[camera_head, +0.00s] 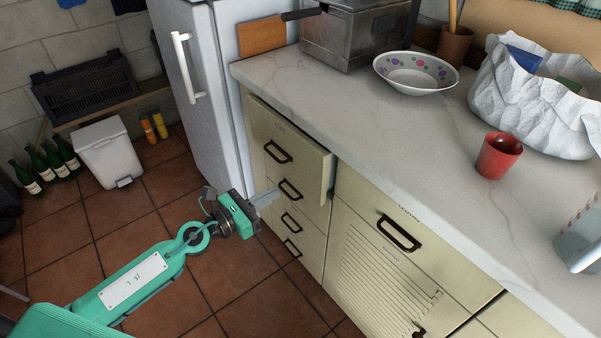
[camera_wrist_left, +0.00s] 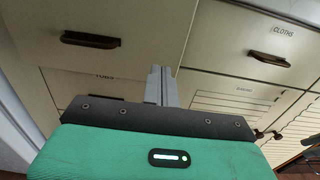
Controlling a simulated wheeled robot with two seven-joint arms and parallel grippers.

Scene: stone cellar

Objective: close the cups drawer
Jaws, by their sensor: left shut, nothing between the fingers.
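The top drawer (camera_head: 262,124) of the left cream stack stands partly pulled out, its front ahead of the drawers below. Its label is too small to read surely, so I cannot confirm it is the cups drawer. A drawer front with a dark handle (camera_wrist_left: 90,40) fills the upper left of the left wrist view. My left gripper (camera_head: 268,197) is shut and empty, close to the stack at about the second handle's height, below the pulled-out front. In the left wrist view its fingers (camera_wrist_left: 160,80) point at the cabinet; I cannot tell whether they touch. My right gripper is not in view.
A drawer labelled CLOTHS (camera_wrist_left: 270,48) is on the right. The marble counter (camera_head: 350,115) above holds a bowl (camera_head: 415,85), a red cup (camera_head: 498,155) and a crumpled white bag (camera_head: 530,105). A fridge (camera_head: 215,80) stands left of the stack. The tiled floor (camera_head: 255,300) is open in front.

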